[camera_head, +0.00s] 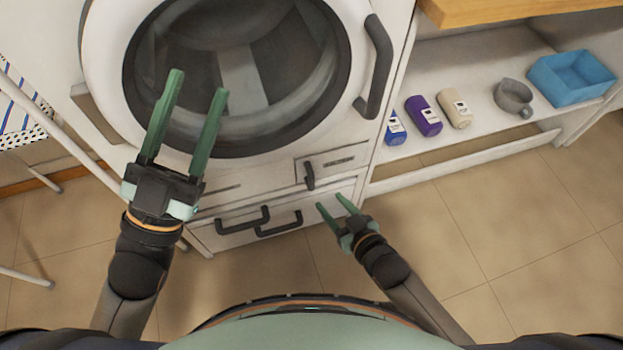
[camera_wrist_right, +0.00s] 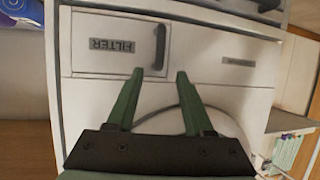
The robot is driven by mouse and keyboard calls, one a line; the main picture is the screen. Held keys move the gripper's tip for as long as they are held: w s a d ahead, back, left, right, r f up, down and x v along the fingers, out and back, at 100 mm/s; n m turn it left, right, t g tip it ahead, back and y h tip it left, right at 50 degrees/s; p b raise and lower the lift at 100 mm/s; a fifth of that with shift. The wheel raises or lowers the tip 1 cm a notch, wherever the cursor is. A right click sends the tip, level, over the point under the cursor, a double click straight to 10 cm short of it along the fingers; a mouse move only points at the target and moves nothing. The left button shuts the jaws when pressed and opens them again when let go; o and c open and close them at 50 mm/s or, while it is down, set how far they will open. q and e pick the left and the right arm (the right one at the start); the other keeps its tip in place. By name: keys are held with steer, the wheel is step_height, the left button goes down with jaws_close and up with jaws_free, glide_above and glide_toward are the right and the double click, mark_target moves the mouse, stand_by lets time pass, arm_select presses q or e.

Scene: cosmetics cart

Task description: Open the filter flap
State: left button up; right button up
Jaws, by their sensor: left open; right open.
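The filter flap (camera_head: 335,166) is a white panel low on the front of the white washing machine, with a dark upright handle (camera_head: 309,176). In the right wrist view the flap (camera_wrist_right: 90,54) bears an upside-down FILTER label (camera_wrist_right: 112,45) and sits flush, with its handle (camera_wrist_right: 159,45) at its right edge. My right gripper (camera_head: 330,202) is open and empty, apart from the handle. In its wrist view the fingertips (camera_wrist_right: 160,72) lie just below the handle, roughly lined up with it. My left gripper (camera_head: 198,81) is open and empty in front of the round door.
The round glass door (camera_head: 235,65) has a large dark handle (camera_head: 378,65). Two dark handles (camera_head: 243,219) (camera_head: 279,224) sit low on the machine. A shelf at right holds bottles (camera_head: 423,116), a grey mug (camera_head: 513,97) and a blue bin (camera_head: 572,77). The tiled floor at right is clear.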

mark_target(313, 183)
steer(key=b+x, duration=0.2)
steer(key=x, duration=0.3)
steer(key=shift+d+f, duration=0.1)
steer(key=b+x, duration=0.2)
steer(key=x, duration=0.4)
steer(key=shift+w+b, duration=0.1)
steer(key=shift+b, duration=0.3)
arm_select(q)
steer(key=s+h, duration=0.1)
steer(key=m+h, duration=0.1)
steer(key=s+f+m+h, duration=0.1)
steer(key=shift+s+d+f+h, duration=0.1)
steer(key=shift+s+d+h, duration=0.2)
steer(key=shift+s+d, duration=0.05)
arm_select(e)
jaws_close()
